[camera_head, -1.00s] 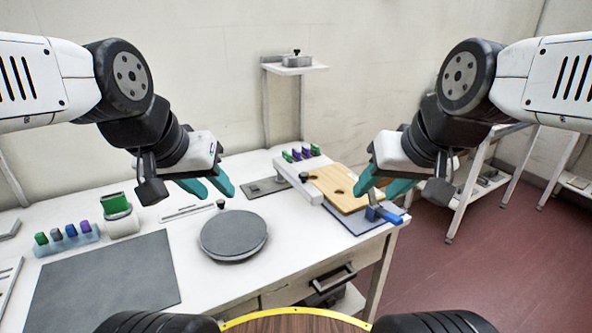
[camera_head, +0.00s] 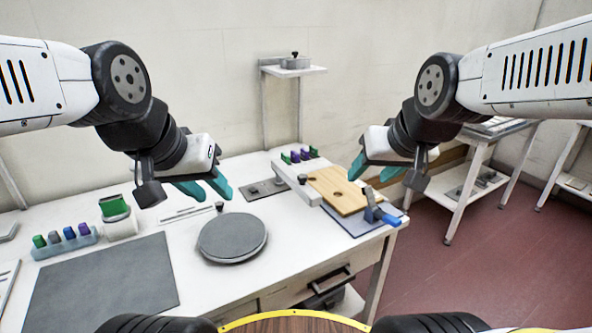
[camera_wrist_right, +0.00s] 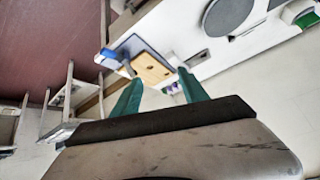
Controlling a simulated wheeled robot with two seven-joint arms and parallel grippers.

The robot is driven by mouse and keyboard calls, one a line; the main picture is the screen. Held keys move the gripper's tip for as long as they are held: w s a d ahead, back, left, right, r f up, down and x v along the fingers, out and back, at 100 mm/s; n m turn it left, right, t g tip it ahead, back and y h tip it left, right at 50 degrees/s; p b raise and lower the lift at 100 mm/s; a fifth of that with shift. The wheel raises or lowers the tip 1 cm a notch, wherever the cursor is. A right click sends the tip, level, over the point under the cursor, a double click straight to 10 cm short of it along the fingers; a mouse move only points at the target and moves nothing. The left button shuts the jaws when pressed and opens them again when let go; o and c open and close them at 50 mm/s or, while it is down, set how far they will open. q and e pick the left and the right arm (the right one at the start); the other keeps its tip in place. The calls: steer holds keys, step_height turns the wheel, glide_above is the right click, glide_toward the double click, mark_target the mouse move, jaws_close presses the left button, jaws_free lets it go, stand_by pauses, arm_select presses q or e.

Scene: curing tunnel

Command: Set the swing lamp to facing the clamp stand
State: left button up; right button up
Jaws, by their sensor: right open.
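No part is plainly recognisable as the swing lamp. A long white bar (camera_head: 297,181) with a dark knob lies along the left side of a wooden board (camera_head: 338,188); I cannot tell whether it is the lamp. A grey upright piece with a blue handle (camera_head: 385,215) stands at the board's front right corner, perhaps the clamp stand; its blue part also shows in the right wrist view (camera_wrist_right: 108,53). My right gripper (camera_head: 374,170) is open and empty, appearing above the board's back right edge. My left gripper (camera_head: 203,187) is open and empty, over the table left of the bar.
A round dark turntable (camera_head: 232,238) and a dark mat (camera_head: 103,287) occupy the white table's front. A rack of coloured pieces (camera_head: 66,242) and a green-topped container (camera_head: 118,217) stand left. A wall shelf (camera_head: 293,71) holds a grey lidded item. Side racks stand right.

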mark_target(306, 179)
steer(key=w+a+f+n+t+y, duration=0.15)
steer(key=w+f, duration=0.25)
steer(key=w, duration=0.7)
steer(key=w+a+f+n+t, duration=0.1)
steer(key=w+f+n+t, duration=0.2)
steer(key=w, duration=0.9)
steer(key=w+a+f+t+y, duration=0.1)
steer(key=a+f, duration=0.1)
steer(key=f, duration=0.2)
steer(key=w+a+f+t+y, duration=0.1)
steer(key=a+f+y, duration=0.1)
steer(key=f, duration=0.2)
steer(key=w+a+f+t+y, duration=0.1)
steer(key=a+f+y, duration=0.1)
steer(key=a+f, duration=0.1)
steer(key=shift+a+f+n+t, duration=0.1)
steer(key=shift+f+n+t, duration=0.2)
steer(key=shift+f, duration=0.25)
steer(key=shift+y, duration=0.25)
steer(key=shift+x, duration=3.9)
steer(key=shift+r, duration=0.1)
jaws_close()
